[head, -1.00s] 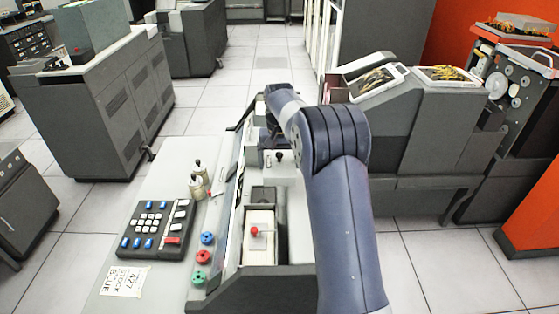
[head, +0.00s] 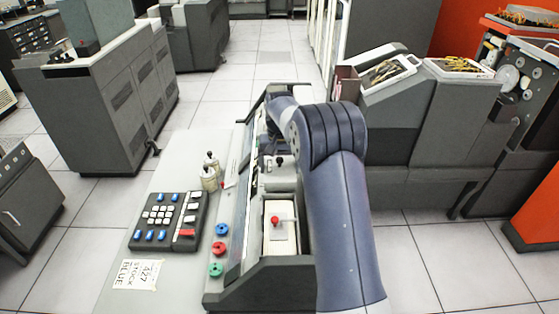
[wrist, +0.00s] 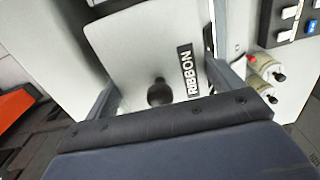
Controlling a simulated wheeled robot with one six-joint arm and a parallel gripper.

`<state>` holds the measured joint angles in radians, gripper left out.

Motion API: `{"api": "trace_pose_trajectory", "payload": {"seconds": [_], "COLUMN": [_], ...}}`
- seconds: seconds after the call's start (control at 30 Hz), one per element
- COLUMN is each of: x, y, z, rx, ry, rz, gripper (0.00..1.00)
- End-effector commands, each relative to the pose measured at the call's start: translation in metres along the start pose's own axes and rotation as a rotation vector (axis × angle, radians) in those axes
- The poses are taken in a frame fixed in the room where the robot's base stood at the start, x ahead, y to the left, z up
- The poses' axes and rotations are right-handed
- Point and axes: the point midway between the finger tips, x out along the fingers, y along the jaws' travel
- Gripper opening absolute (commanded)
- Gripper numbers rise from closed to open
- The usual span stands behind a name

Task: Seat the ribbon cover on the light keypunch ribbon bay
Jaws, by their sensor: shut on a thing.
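The ribbon cover (wrist: 145,45) is a pale grey plate with a black RIBBON label and a dark round knob. In the wrist view it lies between the two fingers of my gripper (wrist: 165,78), which is shut on it. The light keypunch (head: 185,155) has a pale desk with a dark-framed machine section on its right side. In the head view my arm reaches over that section to its far end and largely hides my gripper and the held cover. The ribbon bay cannot be clearly made out, nor whether the cover touches it.
A keypad (head: 168,222), coloured knobs (head: 218,250) and two small bottles (head: 210,172) are on the desk. A red-knobbed pale block (head: 281,236) sits in the near machine section. Grey cabinets stand left and right, with open floor between.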

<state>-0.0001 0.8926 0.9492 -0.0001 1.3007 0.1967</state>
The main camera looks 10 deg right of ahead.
Motion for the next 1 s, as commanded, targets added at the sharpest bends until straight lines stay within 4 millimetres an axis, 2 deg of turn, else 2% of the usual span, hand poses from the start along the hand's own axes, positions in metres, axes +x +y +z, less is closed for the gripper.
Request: {"api": "trace_pose_trajectory", "payload": {"seconds": [0.63, 1.0], "x": [0.041, 0.043], "y": [0.0, 0.0], "z": [0.0, 0.0], "rx": [0.0, 0.0], "ry": [0.001, 0.001], "rz": [0.0, 0.0], "gripper": [0.62, 0.62]}}
